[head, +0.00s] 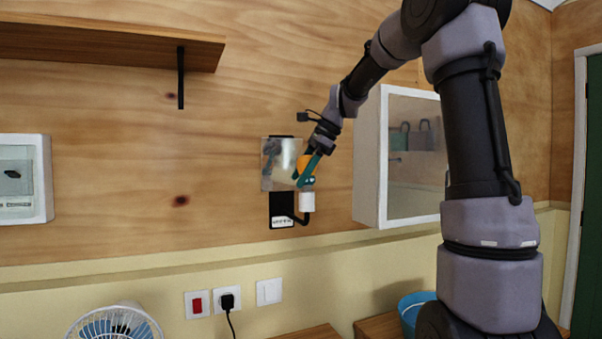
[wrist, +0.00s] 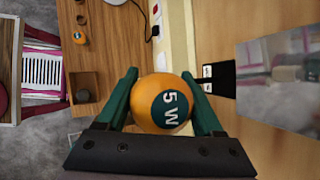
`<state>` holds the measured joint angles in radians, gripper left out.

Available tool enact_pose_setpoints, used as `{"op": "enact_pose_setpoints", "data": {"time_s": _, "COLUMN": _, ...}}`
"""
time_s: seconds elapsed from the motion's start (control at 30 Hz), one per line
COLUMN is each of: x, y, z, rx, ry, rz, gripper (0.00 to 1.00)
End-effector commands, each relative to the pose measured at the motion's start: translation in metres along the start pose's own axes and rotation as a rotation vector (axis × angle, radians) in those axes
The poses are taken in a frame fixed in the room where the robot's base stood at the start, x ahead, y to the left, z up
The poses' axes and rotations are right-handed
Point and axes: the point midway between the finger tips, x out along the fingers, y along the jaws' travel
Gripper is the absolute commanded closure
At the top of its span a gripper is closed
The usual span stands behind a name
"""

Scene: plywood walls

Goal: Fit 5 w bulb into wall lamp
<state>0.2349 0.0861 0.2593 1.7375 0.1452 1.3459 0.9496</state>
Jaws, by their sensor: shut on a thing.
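My gripper (head: 305,180), with teal fingers, is shut on an orange bulb (head: 303,164). In the wrist view, the bulb (wrist: 160,103) sits between the fingers with its teal "5 W" mark facing the camera. The wall lamp has a black wall plate (head: 282,209) with a small label, a bent black arm and an upright white socket (head: 307,202). The bulb is just above the socket in the head view; I cannot tell whether they touch. The lamp's plate (wrist: 219,78) also shows in the wrist view. The socket is hidden there behind the bulb and gripper.
A shiny, mirror-like panel (head: 280,165) is close behind and left of the bulb. A white wall cabinet (head: 370,160) stands to the right, a wooden shelf (head: 110,45) upper left. Below are switches (head: 269,292) and a fan (head: 115,325). Another orange round thing (wrist: 79,38) lies on a wooden top.

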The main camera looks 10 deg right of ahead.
Motion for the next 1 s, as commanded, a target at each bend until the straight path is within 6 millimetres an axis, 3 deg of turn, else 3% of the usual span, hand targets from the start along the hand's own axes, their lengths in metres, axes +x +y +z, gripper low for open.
{"op": "enact_pose_setpoints", "data": {"time_s": 0.77, "x": 0.017, "y": 0.005, "z": -0.009, "rx": 0.0, "ry": -0.001, "rz": 0.002, "gripper": 0.87}}
{"op": "enact_pose_setpoints", "data": {"time_s": 0.8, "x": 0.017, "y": 0.005, "z": -0.009, "rx": 0.0, "ry": 0.0, "rz": 0.001, "gripper": 0.24}}
{"op": "enact_pose_setpoints", "data": {"time_s": 0.87, "x": 0.017, "y": 0.005, "z": -0.009, "rx": 0.0, "ry": 0.0, "rz": 0.001, "gripper": 0.01}}
{"op": "enact_pose_setpoints", "data": {"time_s": 1.0, "x": 0.017, "y": 0.005, "z": -0.009, "rx": 0.0, "ry": 0.0, "rz": 0.001, "gripper": 0.0}}
